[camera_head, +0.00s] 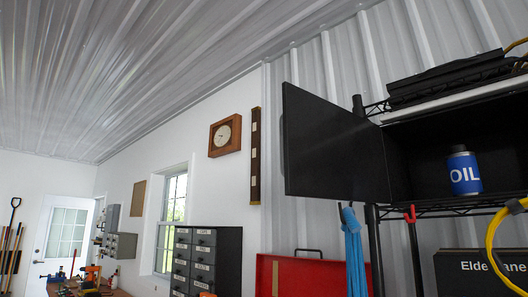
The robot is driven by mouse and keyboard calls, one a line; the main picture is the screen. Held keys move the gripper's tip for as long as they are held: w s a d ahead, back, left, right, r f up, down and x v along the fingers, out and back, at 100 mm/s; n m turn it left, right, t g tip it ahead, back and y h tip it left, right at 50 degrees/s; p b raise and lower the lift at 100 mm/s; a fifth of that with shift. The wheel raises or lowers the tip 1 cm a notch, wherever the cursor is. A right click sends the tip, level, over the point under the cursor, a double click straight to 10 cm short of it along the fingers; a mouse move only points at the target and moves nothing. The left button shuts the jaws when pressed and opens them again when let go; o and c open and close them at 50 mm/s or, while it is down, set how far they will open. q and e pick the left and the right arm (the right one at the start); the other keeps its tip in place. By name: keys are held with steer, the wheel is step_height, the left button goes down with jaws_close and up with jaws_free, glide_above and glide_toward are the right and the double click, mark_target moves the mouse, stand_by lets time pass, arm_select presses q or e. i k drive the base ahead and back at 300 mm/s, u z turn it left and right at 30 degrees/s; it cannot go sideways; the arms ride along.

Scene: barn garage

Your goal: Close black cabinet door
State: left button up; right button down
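The black cabinet door (328,148) stands wide open, swung out to the left of the black cabinet (428,148). The cabinet sits on a wire rack at the right, and its open interior shows a blue oil can (464,173) with a white "OIL" label. The door's hinge side meets the cabinet's left edge. Neither of my grippers shows in the head view.
A black metal rack (374,250) holds the cabinet, with a blue strap (354,250) and yellow hose (492,245) hanging there. Below are a red toolbox (312,275) and a black drawer unit (207,260). Open air lies left of the door.

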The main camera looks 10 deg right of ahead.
mark_target(328, 151)
steer(key=u, duration=1.05)
steer(key=i, duration=2.3)
steer(key=z, duration=4.15)
steer(key=k, duration=0.75)
steer(key=z, duration=0.45)
